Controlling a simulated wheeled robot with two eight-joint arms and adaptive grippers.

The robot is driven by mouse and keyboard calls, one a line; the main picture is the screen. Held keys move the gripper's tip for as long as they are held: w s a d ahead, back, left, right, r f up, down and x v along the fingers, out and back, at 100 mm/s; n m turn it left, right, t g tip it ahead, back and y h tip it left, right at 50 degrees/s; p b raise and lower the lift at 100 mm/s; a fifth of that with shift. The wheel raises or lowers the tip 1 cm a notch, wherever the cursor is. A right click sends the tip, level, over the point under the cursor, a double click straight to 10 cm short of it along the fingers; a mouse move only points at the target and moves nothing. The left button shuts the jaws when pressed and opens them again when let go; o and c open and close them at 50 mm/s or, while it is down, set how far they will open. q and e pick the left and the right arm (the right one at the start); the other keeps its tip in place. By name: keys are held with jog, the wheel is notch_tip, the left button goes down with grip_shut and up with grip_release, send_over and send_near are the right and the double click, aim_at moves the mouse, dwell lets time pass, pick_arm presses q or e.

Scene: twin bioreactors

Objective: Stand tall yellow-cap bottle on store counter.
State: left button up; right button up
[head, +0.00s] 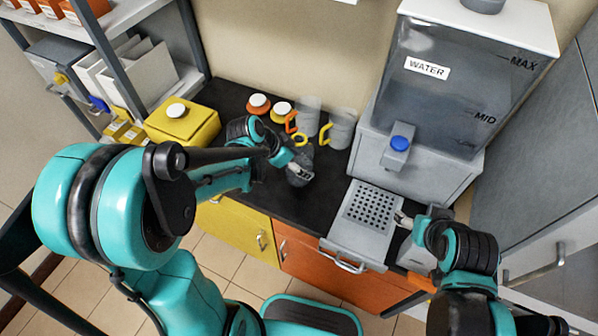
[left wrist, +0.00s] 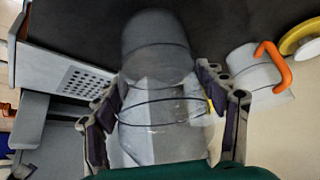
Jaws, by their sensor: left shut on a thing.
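A grey, see-through bottle (head: 300,172) is in my left gripper (head: 292,160), over the black counter (head: 326,190). In the left wrist view the bottle (left wrist: 155,48) lies between the two fingers of my left gripper (left wrist: 168,112), which are shut on its body. Its far end looks dark and rounded. A yellow ring (head: 300,140) shows at the bottle's upper end in the head view; I cannot tell if it is the cap. I cannot tell whether the bottle touches the counter. My right gripper (head: 408,221) is beside the perforated tray; its opening is unclear.
Two jugs, one orange-handled (head: 309,114) and one yellow-handled (head: 342,130), stand behind the bottle. Two white-lidded containers (head: 258,104) and a yellow canister (head: 184,123) are to the left. The water tank (head: 455,85) and perforated tray (head: 371,208) are to the right.

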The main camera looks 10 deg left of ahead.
pick_arm(q)
notch_tip(320, 180, down, 4)
jog(key=shift+r+b, duration=0.25)
jog(key=shift+b, duration=0.55)
jog(key=shift+f, duration=0.25)
jog(key=shift+f, duration=0.1)
jog(key=o, duration=1.8)
jog(key=shift+o, duration=0.2)
